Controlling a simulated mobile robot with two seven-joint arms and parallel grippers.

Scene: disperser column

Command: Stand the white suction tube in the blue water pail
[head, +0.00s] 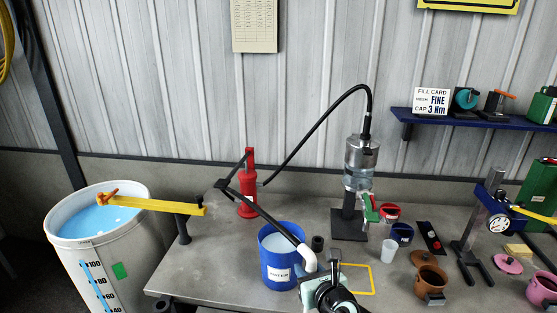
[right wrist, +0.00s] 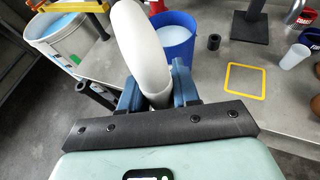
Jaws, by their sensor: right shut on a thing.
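The white suction tube (head: 308,258) is a curved white pipe on the end of a black hose (head: 268,217) that runs from the red pump (head: 248,195). My right gripper (head: 322,274) is shut on it. In the right wrist view the tube (right wrist: 143,50) bends over above the blue fingers of the gripper (right wrist: 158,97); its lower end is hidden. The blue water pail (head: 267,272), labelled WATER, stands upright on the bench with pale water inside. The tube is beside the pail's right rim in the head view, not inside it. The pail (right wrist: 180,52) is beyond the fingers in the wrist view.
A large white barrel (head: 72,262) of blue water with a yellow arm (head: 160,205) stands left. A black cylinder (head: 318,243) and a yellow square outline (head: 373,280) lie right of the pail. The disperser column (head: 360,165), cups and pots stand farther right.

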